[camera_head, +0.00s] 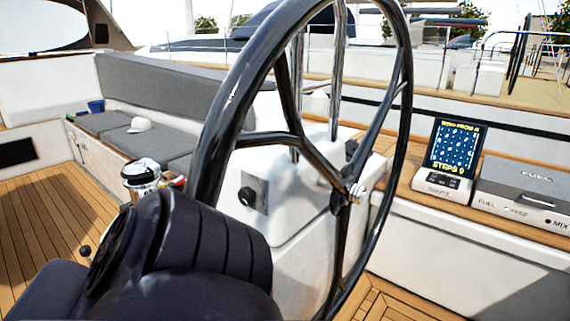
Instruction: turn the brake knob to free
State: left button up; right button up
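A large black steering wheel (242,88) stands upright across the middle of the view. Its spokes meet at a dark hub (338,203). A small bright metal fitting (356,190) sits at the hub. Behind the wheel is a white pedestal (285,228). Neither of my grippers shows in the view.
A dark rounded shape (210,235) fills the lower left foreground. A metal winch (140,175) stands behind it. At right, a lit panel (453,148) and grey box (525,185) sit on the ledge. A white cap (140,125) lies on the grey bench. Wooden deck (40,215) is open at left.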

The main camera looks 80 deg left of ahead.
aim_at(247, 195)
jog(key=k+u, duration=0.15)
jog(key=u, duration=0.25)
jog(key=k+u, duration=0.1)
jog(key=u, duration=0.25)
jog(key=k+j+u, duration=0.1)
jog(key=u, duration=0.3)
jog(key=i+l+u, duration=0.1)
jog(key=u, duration=0.3)
jog(key=l+u, duration=0.4)
jog(key=i+l+u, duration=0.1)
jog(key=u, duration=0.3)
jog(key=l, duration=0.1)
